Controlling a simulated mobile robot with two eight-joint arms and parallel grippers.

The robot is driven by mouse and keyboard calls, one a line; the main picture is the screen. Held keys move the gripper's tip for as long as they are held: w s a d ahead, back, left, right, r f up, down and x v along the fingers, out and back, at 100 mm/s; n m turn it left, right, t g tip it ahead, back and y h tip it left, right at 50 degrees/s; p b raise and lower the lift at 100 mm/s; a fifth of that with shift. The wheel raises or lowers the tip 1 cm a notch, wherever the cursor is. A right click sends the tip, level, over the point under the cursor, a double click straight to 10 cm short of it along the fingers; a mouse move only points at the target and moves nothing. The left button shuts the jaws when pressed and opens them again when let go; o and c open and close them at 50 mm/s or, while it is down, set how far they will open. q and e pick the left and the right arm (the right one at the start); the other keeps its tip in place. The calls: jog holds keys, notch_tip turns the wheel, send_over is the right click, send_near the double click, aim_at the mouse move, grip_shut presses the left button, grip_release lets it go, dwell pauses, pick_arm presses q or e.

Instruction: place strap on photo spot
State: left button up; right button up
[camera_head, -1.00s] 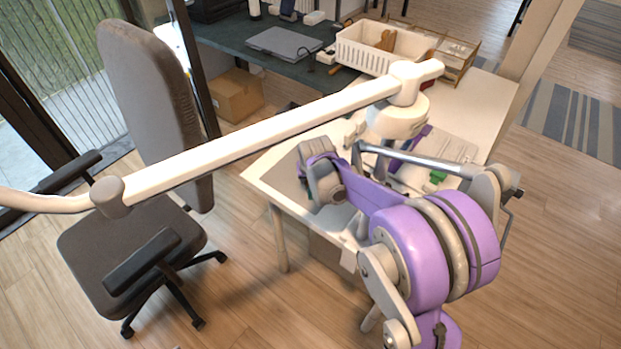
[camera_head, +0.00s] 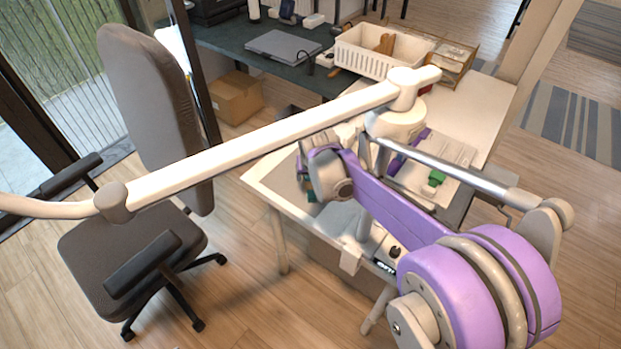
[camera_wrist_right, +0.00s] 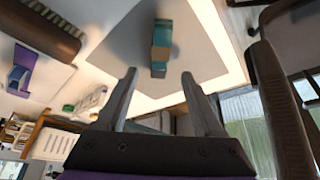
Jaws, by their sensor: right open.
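A small teal and brown piece (camera_wrist_right: 160,45) lies on a grey mat (camera_wrist_right: 112,45) on the white table; I cannot tell for sure that it is the strap. A bit of teal (camera_head: 309,188) also shows below my gripper in the head view. My right gripper (camera_wrist_right: 160,82) is open and empty, with the piece beyond its fingertips, roughly in line with the gap. In the head view this gripper (camera_head: 306,150) is over the mat, and the purple arm hides part of the table. My left gripper is not in view.
A white lamp arm (camera_head: 250,130) crosses above the table to its base (camera_head: 395,120). A white basket (camera_head: 375,55) stands at the back. A green block (camera_head: 437,178) lies right of the lamp. An office chair (camera_head: 150,120) stands at the left.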

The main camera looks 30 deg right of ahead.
jog(key=s+a+r+n+y, duration=0.1)
jog(key=s+a+r, duration=0.1)
jog(key=s+a, duration=0.3)
jog(key=s+a+r+n, duration=0.1)
jog(key=s+a+r, duration=0.1)
jog(key=s, duration=0.5)
jog(key=s+a+f+n, duration=0.1)
jog(key=s+a+f, duration=0.1)
jog(key=s, duration=0.4)
jog(key=s+a+f+n+y, duration=0.1)
jog(key=s+a+f, duration=0.2)
jog(key=s, duration=0.3)
jog(key=shift+s+a, duration=0.3)
jog(key=shift+f, duration=0.1)
jog(key=shift+t, duration=0.3)
jog(key=r+p, duration=0.4)
jog(key=shift+w, duration=0.4)
